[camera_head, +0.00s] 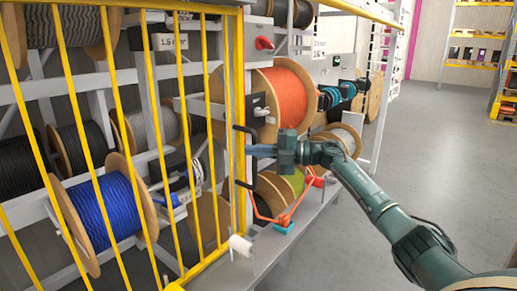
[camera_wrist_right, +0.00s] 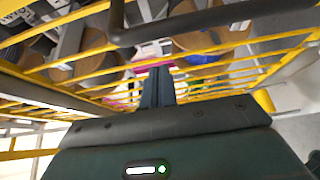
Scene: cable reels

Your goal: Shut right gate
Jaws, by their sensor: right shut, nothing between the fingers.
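A yellow barred gate (camera_head: 181,120) stands in front of the reels at the left of the head view. A black bracket handle (camera_head: 236,158) is on its right edge. My right gripper (camera_head: 254,151) is shut and empty, with its fingertips pointing left close to the handle; I cannot tell whether they touch it. In the wrist view my shut fingers (camera_wrist_right: 157,86) point toward the yellow bars, and the dark handle bar (camera_wrist_right: 200,23) crosses above them. My left gripper is not in view.
Behind the bars are a blue cable reel (camera_head: 103,207) and several dark reels. An orange reel (camera_head: 285,98) stands right of the gate edge. A white roll (camera_head: 240,245) sits at the shelf's front edge. The grey floor (camera_head: 430,140) at the right is clear.

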